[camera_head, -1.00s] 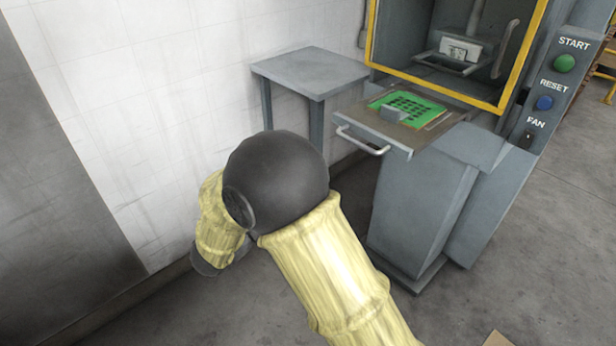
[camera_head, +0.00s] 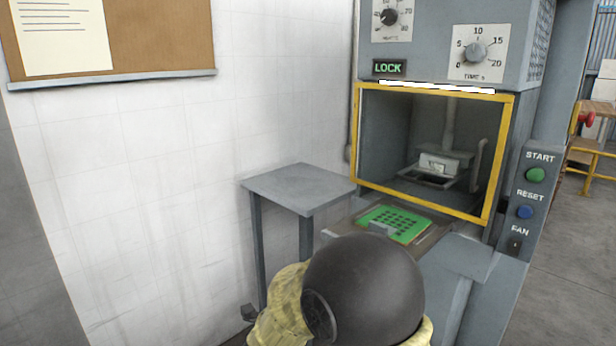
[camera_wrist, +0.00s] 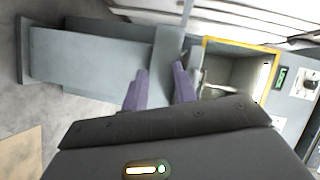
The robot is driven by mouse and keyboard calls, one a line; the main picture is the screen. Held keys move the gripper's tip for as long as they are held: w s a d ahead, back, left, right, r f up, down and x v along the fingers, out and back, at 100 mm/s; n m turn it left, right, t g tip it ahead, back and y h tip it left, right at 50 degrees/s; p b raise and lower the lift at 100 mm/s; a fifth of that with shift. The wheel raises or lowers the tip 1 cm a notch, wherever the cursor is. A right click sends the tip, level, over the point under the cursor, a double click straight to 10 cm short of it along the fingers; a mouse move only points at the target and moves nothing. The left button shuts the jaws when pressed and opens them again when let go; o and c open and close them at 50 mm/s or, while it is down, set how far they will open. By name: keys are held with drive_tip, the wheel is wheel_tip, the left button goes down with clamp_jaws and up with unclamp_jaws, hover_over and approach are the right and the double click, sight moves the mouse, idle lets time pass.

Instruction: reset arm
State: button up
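My arm, in yellow sleeves with a large dark joint, fills the bottom middle of the head view. My gripper (camera_wrist: 159,69) shows in the wrist view with two purple fingers apart and nothing visible between them. It is not clearly visible in the head view. The grey machine with a yellow-framed opening (camera_head: 500,150) stands ahead, and its frame also shows at the right of the wrist view (camera_wrist: 235,45).
A small grey table (camera_head: 298,186) stands left of the tray, against the white wall. The panel at right has a green START button (camera_head: 535,174), a blue RESET button (camera_head: 525,212) and a FAN switch (camera_head: 515,245). A LOCK sign (camera_head: 389,67) is lit green.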

drive_tip(key=s+d+f+n+g+y, duration=0.2)
drive_tip(key=s+d+f+n+g, duration=0.1)
drive_tip(key=s+d+n+g, duration=0.25)
drive_tip(key=s+d+f+n+g+y, duration=0.1)
drive_tip(key=s+d+f+n+g, duration=0.2)
drive_tip(key=s+d+n, duration=0.45)
drive_tip(key=s+d+f+n+g+y, duration=0.25)
drive_tip(key=s+f+n+g, duration=0.2)
drive_tip(key=s, duration=0.45)
drive_tip(key=w+p+v, duration=0.3)
drive_tip(key=p+v, duration=1.1)
drive_tip(key=w+r+p+v, duration=0.1)
drive_tip(key=w+p+v, duration=0.2)
drive_tip(key=p+v, duration=1.2)
drive_tip(key=shift+w+a+r, duration=0.3)
drive_tip(key=shift+a+r, duration=0.05)
drive_tip(key=shift+r, duration=0.1)
